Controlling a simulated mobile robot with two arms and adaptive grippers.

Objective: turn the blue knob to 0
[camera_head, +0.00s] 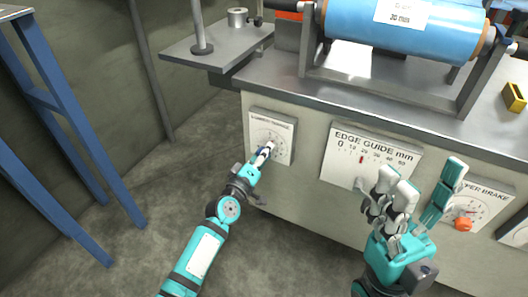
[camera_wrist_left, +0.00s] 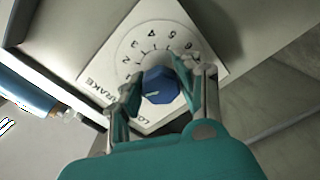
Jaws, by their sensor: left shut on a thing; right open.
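The blue knob (camera_wrist_left: 159,85) sits on a white square dial plate (camera_wrist_left: 118,52) printed with a ring of numbers. The plate also shows in the head view (camera_head: 286,139), on the left of the cabinet front. My left gripper (camera_head: 266,150) is shut on the knob, with its fingers on either side of it in the left wrist view (camera_wrist_left: 164,80). A pale mark shows on the knob's face; which number it points at is unclear. In the head view the fingers hide most of the knob. My right gripper (camera_head: 426,180) is open and empty before the cabinet.
An edge guide panel (camera_head: 337,164) with a red marker and a brake panel with an orange knob (camera_head: 463,224) are on the cabinet front. A blue roll (camera_head: 350,22) lies above. A metal shelf (camera_head: 185,50) juts out left; blue legs (camera_head: 72,150) stand far left.

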